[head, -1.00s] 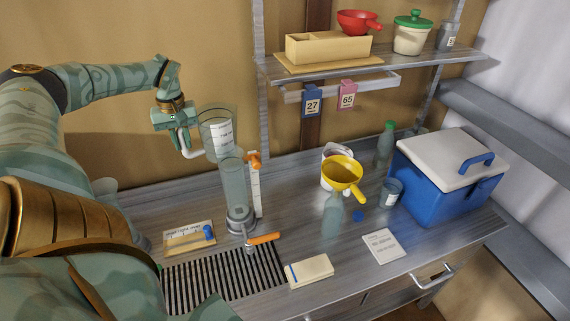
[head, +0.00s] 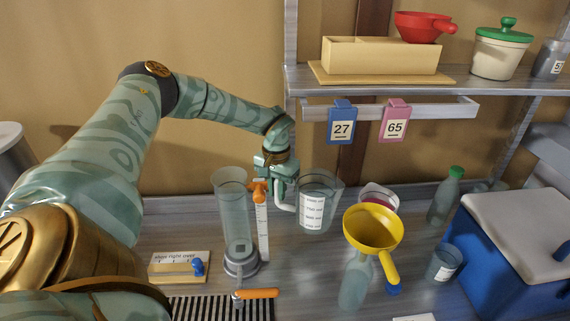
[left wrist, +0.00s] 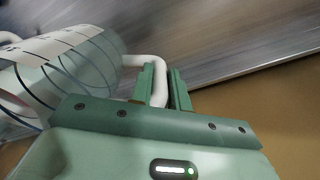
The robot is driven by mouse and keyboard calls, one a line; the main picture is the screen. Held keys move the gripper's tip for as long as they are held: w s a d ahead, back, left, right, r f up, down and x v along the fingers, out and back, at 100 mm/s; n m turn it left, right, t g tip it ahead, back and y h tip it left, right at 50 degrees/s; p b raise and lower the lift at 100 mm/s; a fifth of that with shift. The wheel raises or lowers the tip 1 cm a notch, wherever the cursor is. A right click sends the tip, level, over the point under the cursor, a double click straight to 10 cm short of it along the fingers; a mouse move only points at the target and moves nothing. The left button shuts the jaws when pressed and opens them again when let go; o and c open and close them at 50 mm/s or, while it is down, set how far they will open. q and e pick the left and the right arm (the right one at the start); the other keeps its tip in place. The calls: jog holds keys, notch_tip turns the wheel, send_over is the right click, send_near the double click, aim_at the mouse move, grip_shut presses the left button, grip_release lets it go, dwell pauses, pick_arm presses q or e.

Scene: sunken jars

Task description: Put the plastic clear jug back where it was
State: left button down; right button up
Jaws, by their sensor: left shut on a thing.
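The clear plastic jug (head: 316,206) has a white label with graduation marks and a white handle. My left gripper (head: 281,192) is shut on the handle and holds the jug upright, with the jug to its right. The jug appears to be above the metal counter, just right of the clear cylinder. In the left wrist view the gripper fingers (left wrist: 163,88) close around the white handle (left wrist: 150,62), and the jug body (left wrist: 70,75) lies to the left. My right gripper is not seen.
A clear cylinder (head: 236,215) with an orange-tapped base stands left of the jug. A yellow funnel (head: 372,227) sits on a bottle (head: 355,288) to the right, before a white tub (head: 380,195). A blue cooler (head: 510,245) stands far right. A shelf (head: 390,82) hangs above.

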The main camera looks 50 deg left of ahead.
pick_arm(q)
jog(key=shift+d+f, duration=0.1)
jog(key=shift+f, duration=0.75)
jog(key=shift+s+f, duration=0.1)
jog(key=shift+f, duration=0.1)
notch_tip(320, 180, down, 5)
jog(key=b, duration=0.2)
jog(key=shift+f+b, duration=0.2)
jog(key=shift+b, duration=0.2)
jog(key=shift+r, duration=0.1)
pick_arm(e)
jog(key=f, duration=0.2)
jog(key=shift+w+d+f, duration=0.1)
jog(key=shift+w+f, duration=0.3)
pick_arm(q)
jog(key=c, duration=1.3)
grip_release()
jog(key=shift+c, duration=0.2)
